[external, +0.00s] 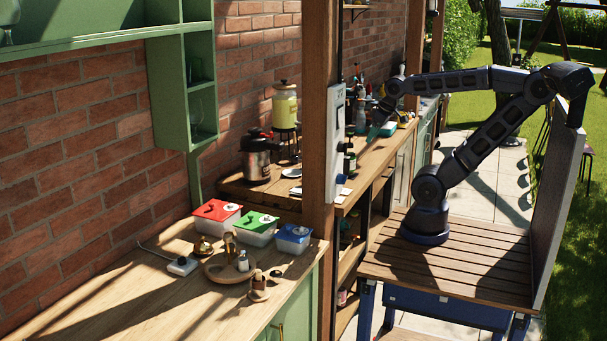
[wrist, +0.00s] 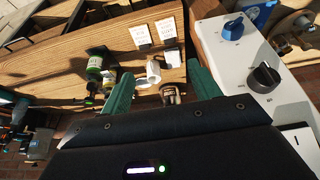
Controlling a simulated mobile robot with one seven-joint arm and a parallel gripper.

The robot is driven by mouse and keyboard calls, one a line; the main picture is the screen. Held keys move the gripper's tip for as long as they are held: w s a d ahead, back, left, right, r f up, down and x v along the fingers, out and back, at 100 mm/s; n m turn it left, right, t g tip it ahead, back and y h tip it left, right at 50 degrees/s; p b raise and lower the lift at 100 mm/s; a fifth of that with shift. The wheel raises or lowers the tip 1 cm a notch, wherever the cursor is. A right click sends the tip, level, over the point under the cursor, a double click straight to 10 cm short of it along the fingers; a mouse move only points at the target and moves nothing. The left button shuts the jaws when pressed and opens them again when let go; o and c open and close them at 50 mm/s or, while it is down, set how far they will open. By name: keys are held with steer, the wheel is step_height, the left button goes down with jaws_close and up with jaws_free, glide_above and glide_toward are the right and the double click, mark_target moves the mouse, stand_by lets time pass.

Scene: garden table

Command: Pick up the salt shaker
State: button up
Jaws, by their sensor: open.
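My gripper (external: 379,130) is over the far wooden counter, beside the white control box in the external view. In the wrist view its two teal fingers (wrist: 160,84) are apart, with nothing held between them. A small white cylinder (wrist: 153,71) and a small round metallic-looking container (wrist: 170,95) show between and beyond the fingers; the container is partly hidden by my gripper. I cannot tell whether either is the salt shaker. A small pale shaker-like item (external: 243,261) stands on a round wooden board (external: 216,271) on the near counter, well away from my gripper.
A white box with knobs (wrist: 226,47) is close at the right in the wrist view. A green bottle (wrist: 95,66) is left of the fingers. A wooden post (external: 318,120) separates the counters. Lidded tubs (external: 256,238) and a steel pot (external: 256,162) stand on them.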

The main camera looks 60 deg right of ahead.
steer(key=a+r+n+y, duration=0.2)
steer(key=a+r, duration=0.1)
steer(key=a, duration=0.9)
steer(key=a+r+n+y, duration=0.2)
steer(key=a+r, duration=0.1)
steer(key=a, duration=0.9)
steer(key=a+r+n+y, duration=0.2)
steer(key=a+r+n, duration=0.1)
steer(key=a, duration=0.9)
steer(key=n+g+h, duration=0.2)
steer(key=g+h, duration=0.3)
steer(key=h, duration=0.1)
glide_above(244, 260)
steer(key=w+d, duration=0.2)
steer(key=f, duration=2.8)
steer(key=shift+s+a+f, duration=0.15)
steer(key=shift+s+a, duration=0.05)
steer(key=shift+w+f, duration=0.1)
steer(key=shift+f, duration=0.4)
step_height(244, 260, down, 5)
steer(key=shift+s+a+f, duration=0.1)
steer(key=shift+s+f, duration=0.1)
steer(key=shift+f, duration=1.15)
steer(key=shift+s+f, duration=0.2)
steer(key=shift+f, duration=1.15)
steer(key=c, duration=1.1)
steer(key=shift+r, duration=0.1)
